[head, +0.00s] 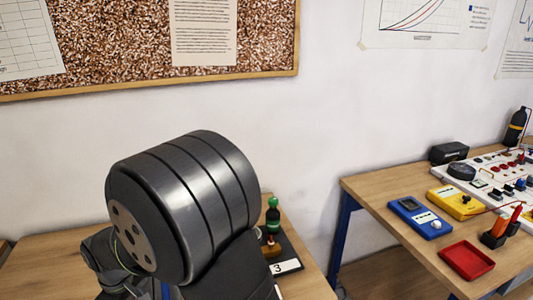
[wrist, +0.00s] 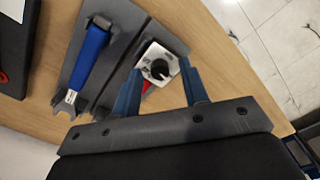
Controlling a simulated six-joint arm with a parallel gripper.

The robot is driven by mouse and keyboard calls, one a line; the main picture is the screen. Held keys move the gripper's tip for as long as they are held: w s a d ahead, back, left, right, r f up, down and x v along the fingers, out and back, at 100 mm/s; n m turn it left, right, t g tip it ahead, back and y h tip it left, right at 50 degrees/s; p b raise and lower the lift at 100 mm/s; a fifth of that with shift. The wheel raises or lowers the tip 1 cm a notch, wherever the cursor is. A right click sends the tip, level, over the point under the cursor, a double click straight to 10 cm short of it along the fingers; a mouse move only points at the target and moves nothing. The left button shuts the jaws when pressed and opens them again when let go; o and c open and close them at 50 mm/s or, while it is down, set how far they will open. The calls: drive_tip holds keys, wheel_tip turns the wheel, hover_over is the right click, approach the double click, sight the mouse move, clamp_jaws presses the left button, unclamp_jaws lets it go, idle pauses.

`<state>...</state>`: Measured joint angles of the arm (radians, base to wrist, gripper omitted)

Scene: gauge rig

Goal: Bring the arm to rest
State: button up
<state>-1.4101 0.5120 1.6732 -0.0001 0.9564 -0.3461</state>
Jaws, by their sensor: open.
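My gripper (wrist: 160,72) shows in the wrist view with its two blue fingers apart and nothing clasped between them. Beyond the fingertips is a white square block (wrist: 157,63) with a black round centre, on a dark grey plate; a bit of red shows beside it. I cannot tell how far above it the fingers are. In the head view my arm's large grey joint fills the lower middle, and my gripper is not seen there.
A blue-handled wrench (wrist: 90,58) lies on a grey plate left of the fingers. In the head view, a green-topped item (head: 272,216) stands near a "3" card (head: 286,267). The right bench holds a blue meter (head: 419,217), a yellow meter (head: 455,203) and a red tray (head: 466,261).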

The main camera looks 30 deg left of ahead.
drive_tip(key=m, duration=0.5)
drive_tip(key=shift+m, duration=2.3)
drive_tip(key=n, duration=0.8)
drive_tip(key=shift+n, duration=1.3)
